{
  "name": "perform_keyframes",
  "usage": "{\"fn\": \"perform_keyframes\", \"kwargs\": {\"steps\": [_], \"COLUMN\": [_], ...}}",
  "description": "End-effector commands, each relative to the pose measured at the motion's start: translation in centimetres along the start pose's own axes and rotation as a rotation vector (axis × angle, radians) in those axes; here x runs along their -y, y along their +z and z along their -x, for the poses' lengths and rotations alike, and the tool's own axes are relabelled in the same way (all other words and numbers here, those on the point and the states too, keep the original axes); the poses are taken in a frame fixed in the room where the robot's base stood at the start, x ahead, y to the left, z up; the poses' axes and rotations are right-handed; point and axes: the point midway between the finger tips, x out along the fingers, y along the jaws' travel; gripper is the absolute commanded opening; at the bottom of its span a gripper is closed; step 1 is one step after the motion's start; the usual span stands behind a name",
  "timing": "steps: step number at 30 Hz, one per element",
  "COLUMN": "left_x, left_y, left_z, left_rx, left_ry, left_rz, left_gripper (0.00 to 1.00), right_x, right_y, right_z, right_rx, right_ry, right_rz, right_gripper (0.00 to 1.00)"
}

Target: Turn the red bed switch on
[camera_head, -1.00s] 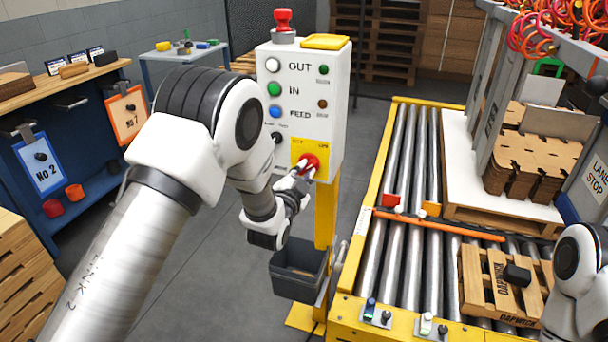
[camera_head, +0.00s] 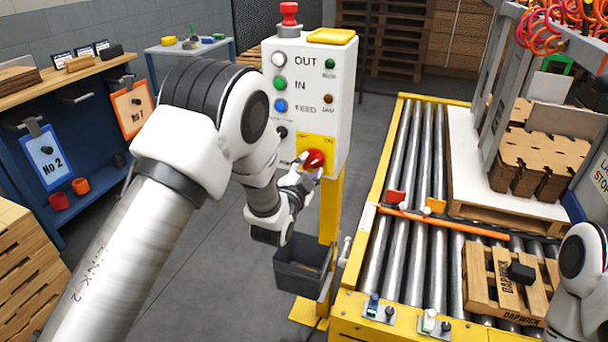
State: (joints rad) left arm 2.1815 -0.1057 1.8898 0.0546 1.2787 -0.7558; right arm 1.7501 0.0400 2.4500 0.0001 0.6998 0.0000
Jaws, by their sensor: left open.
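A white control box (camera_head: 345,95) stands on a yellow post, with OUT, IN and FEED buttons on its face. Low on it is a yellow plate (camera_head: 310,143) with a red round switch (camera_head: 315,159). No lettering that says bed is legible. My left gripper (camera_head: 309,177) is open, its fingers just below and left of the red switch; whether they touch it I cannot tell. My left arm hides part of the box's left side. My right arm shows at the lower right edge; its gripper is out of view.
A roller conveyor (camera_head: 410,160) with a yellow frame runs at the right, bearing a wooden pallet (camera_head: 480,285). A dark bin (camera_head: 300,270) hangs on the post below my gripper. A blue workbench (camera_head: 90,155) is at the left. Grey floor lies open between.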

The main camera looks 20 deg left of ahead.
Motion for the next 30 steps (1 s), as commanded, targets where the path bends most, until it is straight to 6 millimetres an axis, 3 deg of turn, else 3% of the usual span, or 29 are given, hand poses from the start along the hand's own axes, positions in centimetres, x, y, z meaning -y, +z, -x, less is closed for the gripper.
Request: {"fn": "perform_keyframes", "kwargs": {"steps": [5,12,15,30], "left_x": [0.0,-0.1,-0.1,0.0], "left_y": [0.0,0.0,0.1,0.0], "left_z": [3.2,9.3,10.8,11.6], "left_rx": [0.003,0.002,0.003,0.001], "left_ry": [0.003,0.003,0.003,0.001], "left_rz": [0.0,-0.001,-0.001,-0.001], "left_gripper": [0.42,0.42,0.42,0.42], "right_x": [0.0,0.0,0.0,0.0], "right_y": [0.0,0.0,0.0,0.0], "right_z": [0.0,0.0,0.0,0.0], "right_rx": [0.0,0.0,0.0,0.0], "right_ry": [0.0,0.0,0.0,0.0], "right_rz": [0.0,0.0,0.0,0.0], "right_gripper": [0.4,0.4,0.4,0.4]}}
